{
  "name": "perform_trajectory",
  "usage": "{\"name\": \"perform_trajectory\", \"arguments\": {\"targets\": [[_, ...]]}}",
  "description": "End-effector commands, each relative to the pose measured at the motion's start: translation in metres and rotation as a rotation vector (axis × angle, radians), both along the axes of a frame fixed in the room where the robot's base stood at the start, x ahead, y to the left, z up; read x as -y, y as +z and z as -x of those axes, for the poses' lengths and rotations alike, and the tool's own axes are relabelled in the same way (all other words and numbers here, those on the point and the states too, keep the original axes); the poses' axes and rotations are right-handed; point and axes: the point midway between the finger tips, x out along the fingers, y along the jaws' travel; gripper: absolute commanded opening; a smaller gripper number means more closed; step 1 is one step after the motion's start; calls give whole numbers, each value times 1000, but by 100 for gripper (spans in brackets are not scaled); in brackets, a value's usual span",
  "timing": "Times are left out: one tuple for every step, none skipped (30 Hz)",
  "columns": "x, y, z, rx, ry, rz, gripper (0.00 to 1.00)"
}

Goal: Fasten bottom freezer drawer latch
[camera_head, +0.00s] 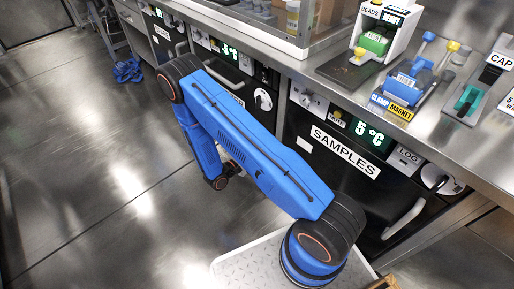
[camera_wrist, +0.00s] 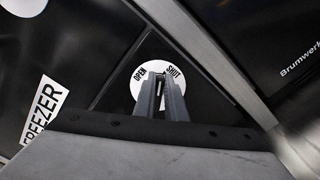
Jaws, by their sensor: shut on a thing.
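In the wrist view, a round white latch dial (camera_wrist: 140,80) marked OPEN at its left and SHUT at its upper right sits on a black front. My gripper (camera_wrist: 162,90) reaches over the dial, its two grey fingers close together and shut on the latch handle. The fingers hide the handle, so I cannot tell which word it points to. A white FREEZER label (camera_wrist: 42,112) is on the black drawer front (camera_wrist: 85,50) left of the dial. In the head view my blue arm bends down toward the cabinet fronts, and the gripper's fingertips are hidden.
A metal edge (camera_wrist: 190,40) runs diagonally right of the dial. In the head view, a black SAMPLES drawer (camera_head: 345,150) and another dial (camera_head: 263,99) are under the steel counter (camera_head: 340,95). Blue objects (camera_head: 128,70) lie on the floor. The floor at left is mostly clear.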

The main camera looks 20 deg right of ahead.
Motion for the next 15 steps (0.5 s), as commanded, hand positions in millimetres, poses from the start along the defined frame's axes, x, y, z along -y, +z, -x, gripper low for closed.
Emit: {"name": "perform_trajectory", "arguments": {"targets": [[0, -1, 1, 40, 0, -13, 0], [0, -2, 2, 68, 0, -22, 0], [1, -3, 2, 102, 0, -34, 0], [1, -4, 2, 129, 0, -43, 0], [1, -4, 3, 156, 0, -52, 0], [1, -5, 3, 189, 0, -62, 0], [1, -6, 3, 215, 0, -71, 0], [1, -6, 3, 238, 0, -78, 0], [1, -7, 4, 270, 0, -89, 0], [1, -8, 4, 293, 0, -96, 0], [1, -8, 4, 315, 0, -103, 0], [1, -9, 4, 342, 0, -112, 0], [1, -10, 4, 361, -1, -118, 0], [1, -10, 4, 381, -1, -124, 0], [1, -11, 4, 404, -1, -132, 0]]}}
